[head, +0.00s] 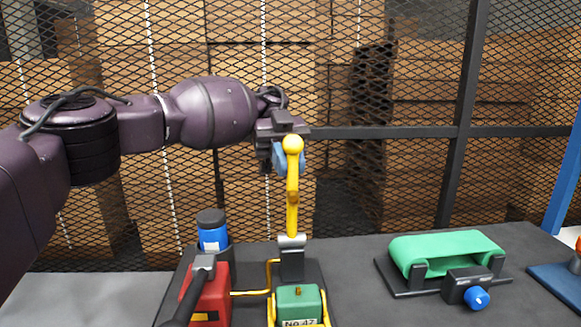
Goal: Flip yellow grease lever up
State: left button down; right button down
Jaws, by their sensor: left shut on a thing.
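My left gripper (287,158) is at the top of the lever, just behind the knob, shut on the lever. Its fingers are partly hidden by the knob and lever. My right gripper is not in view.
Around the lever's base are a red block (208,295) with a black handle, a blue bottle with a dark cap (212,238) and a green box (298,306). A green belt unit (445,250) with a blue knob stands at right. A mesh fence is behind.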

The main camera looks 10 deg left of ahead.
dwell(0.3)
pick_arm(q)
jog(key=c, duration=1.2)
grip_release()
jog(key=shift+w, duration=0.1)
jog(key=shift+o, duration=0.8)
